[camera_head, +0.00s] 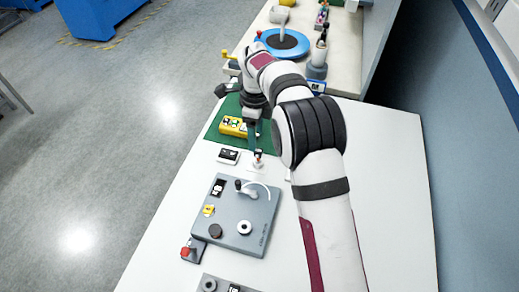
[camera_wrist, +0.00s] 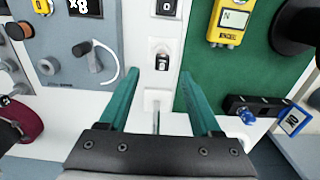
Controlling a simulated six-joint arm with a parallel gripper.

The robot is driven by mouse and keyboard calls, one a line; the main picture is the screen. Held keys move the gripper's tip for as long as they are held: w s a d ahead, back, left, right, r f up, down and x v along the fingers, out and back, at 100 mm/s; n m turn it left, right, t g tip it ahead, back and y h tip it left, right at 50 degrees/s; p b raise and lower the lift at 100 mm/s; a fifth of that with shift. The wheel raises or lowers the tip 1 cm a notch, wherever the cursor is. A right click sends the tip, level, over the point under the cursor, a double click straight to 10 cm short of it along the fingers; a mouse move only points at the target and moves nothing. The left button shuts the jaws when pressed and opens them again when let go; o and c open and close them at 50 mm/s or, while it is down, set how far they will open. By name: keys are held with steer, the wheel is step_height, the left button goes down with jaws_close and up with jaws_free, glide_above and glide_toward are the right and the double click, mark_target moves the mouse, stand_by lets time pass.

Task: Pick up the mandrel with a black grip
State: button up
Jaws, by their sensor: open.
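My gripper (camera_wrist: 158,76) is open, with two teal fingers spread apart in the wrist view. In the head view my gripper (camera_head: 255,138) points down beside the green mat. A small upright piece with a black top and some red (camera_wrist: 162,60) stands on a white base, between and just beyond the fingertips; it looks like the mandrel with a black grip. It also shows as a small dark-topped piece (camera_head: 258,155) just below the gripper in the head view. Nothing is held. Its shaft is mostly hidden from above.
A grey panel (camera_head: 262,222) with a black-knobbed lever and round pulleys lies nearer on the white table (camera_head: 170,225). A yellow meter (camera_head: 233,127) sits on the green mat (camera_head: 213,133). A blue round stand (camera_head: 270,38) is farther back. The table's left front is clear.

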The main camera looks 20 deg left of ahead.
mark_target(258, 150)
steer(key=f, duration=0.7)
steer(key=shift+w+d+f, duration=0.2)
steer(key=shift+d+f, duration=0.05)
steer(key=shift+f, duration=0.1)
jaws_close()
